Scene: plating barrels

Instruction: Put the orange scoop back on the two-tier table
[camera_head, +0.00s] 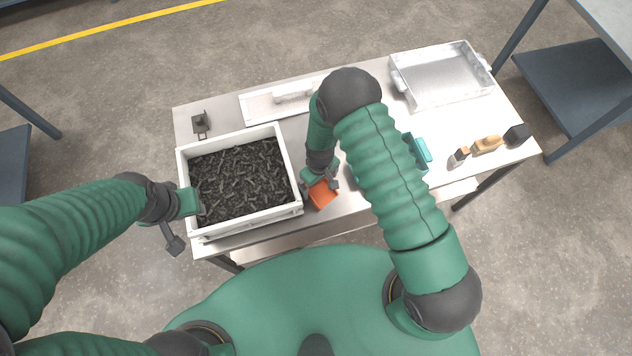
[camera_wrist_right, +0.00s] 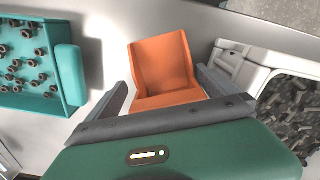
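The orange scoop (camera_head: 322,194) is on the near part of the table top (camera_head: 345,207), just right of the white bin, under my right gripper (camera_head: 321,183). In the right wrist view the scoop (camera_wrist_right: 163,66) shows its open tray between the two spread fingers; its lower end is hidden behind the gripper body. The fingers stand wide apart, and I see no clear grip on it. My left gripper (camera_head: 186,224) is at the left wall of the white bin, its fingers apart with nothing between them.
The white bin (camera_head: 240,226) holds many dark bolts. A teal bin (camera_head: 420,150), which also shows in the right wrist view (camera_wrist_right: 70,75), is partly hidden by my right arm. A metal tray (camera_head: 398,82) stands at the back right. Brushes (camera_head: 487,144) and a dark block (camera_head: 517,134) lie at the right end.

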